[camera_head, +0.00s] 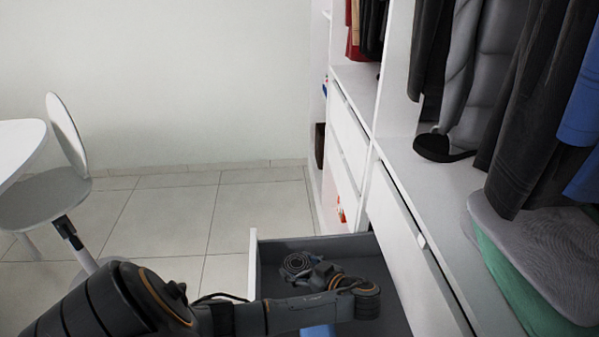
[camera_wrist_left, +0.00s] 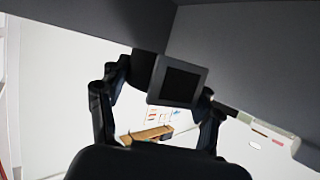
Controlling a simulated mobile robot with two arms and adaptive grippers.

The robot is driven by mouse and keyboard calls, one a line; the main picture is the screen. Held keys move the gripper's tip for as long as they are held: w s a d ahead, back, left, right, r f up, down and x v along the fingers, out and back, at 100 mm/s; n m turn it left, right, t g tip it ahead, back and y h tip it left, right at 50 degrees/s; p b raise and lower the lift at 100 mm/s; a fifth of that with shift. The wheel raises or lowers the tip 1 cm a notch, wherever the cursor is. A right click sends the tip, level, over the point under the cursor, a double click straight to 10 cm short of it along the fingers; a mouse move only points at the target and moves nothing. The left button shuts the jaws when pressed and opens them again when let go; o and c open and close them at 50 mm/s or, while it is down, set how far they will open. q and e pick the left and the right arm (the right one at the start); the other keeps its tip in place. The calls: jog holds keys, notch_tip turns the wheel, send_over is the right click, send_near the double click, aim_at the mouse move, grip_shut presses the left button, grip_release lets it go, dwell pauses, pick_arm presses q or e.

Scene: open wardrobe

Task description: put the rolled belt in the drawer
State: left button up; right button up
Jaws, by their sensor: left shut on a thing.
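The rolled belt (camera_head: 296,264) is a small dark grey coil in the head view, over the inside of the open drawer (camera_head: 253,262). My left gripper (camera_head: 309,269) is shut on it from the right side. In the left wrist view, a dark square piece (camera_wrist_left: 180,82) sits between the two fingers of my left gripper (camera_wrist_left: 158,95); it appears to be part of the belt. I cannot tell whether the belt touches the drawer floor. My left forearm crosses the drawer's near part and hides some of it. My right gripper is out of view.
A blue item (camera_head: 318,331) lies in the drawer's near part, partly hidden by my arm. Closed white drawers (camera_head: 347,135) and hanging clothes (camera_head: 520,90) are at the right. Folded textiles (camera_head: 535,245) lie on the shelf. A white chair (camera_head: 45,190) stands left; the tiled floor between is clear.

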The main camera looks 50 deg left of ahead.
pick_arm(q)
jog(key=shift+w+a+f, duration=0.4)
jog(key=shift+w+f, duration=0.05)
jog(key=shift+f, duration=0.15)
jog(key=shift+w+a+f, duration=0.15)
jog(key=shift+f, duration=1.7)
jog(key=shift+f+b, duration=0.4)
jog(key=shift+f, duration=0.2)
jog(key=o, duration=1.3)
jog(key=shift+c, duration=0.2)
